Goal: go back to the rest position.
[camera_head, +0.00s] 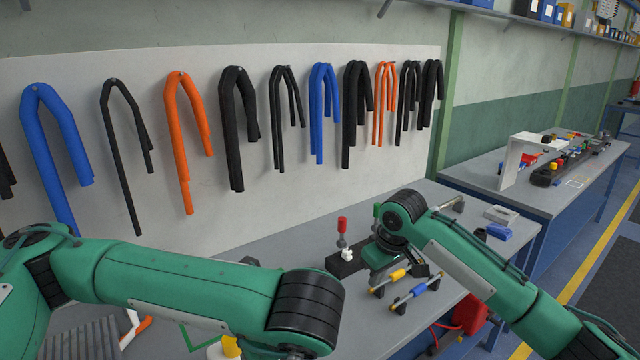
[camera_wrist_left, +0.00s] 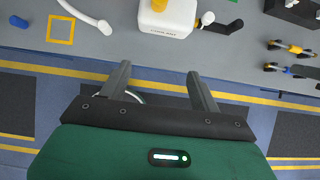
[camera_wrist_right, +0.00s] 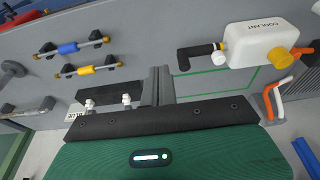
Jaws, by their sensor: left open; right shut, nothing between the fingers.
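My left arm crosses the lower left of the head view, and its gripper is below the picture edge there. In the left wrist view my left gripper (camera_wrist_left: 160,76) is open, its two fingers apart and nothing between them, over the bench's front edge and the floor. My right gripper (camera_wrist_right: 159,72) is shut with its fingers together and empty, above the bench. In the head view its green body (camera_head: 380,256) is beside a black block (camera_head: 345,266) and partly hides the bench behind. Whether its fingers touch anything is unclear.
A white coolant bottle (camera_wrist_left: 172,18) stands on the bench (camera_head: 280,240); it also shows in the right wrist view (camera_wrist_right: 255,46). Rods with a yellow sleeve (camera_head: 397,275) and a blue sleeve (camera_head: 418,290) sit near my right gripper. Hoses (camera_head: 190,120) hang on the back panel.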

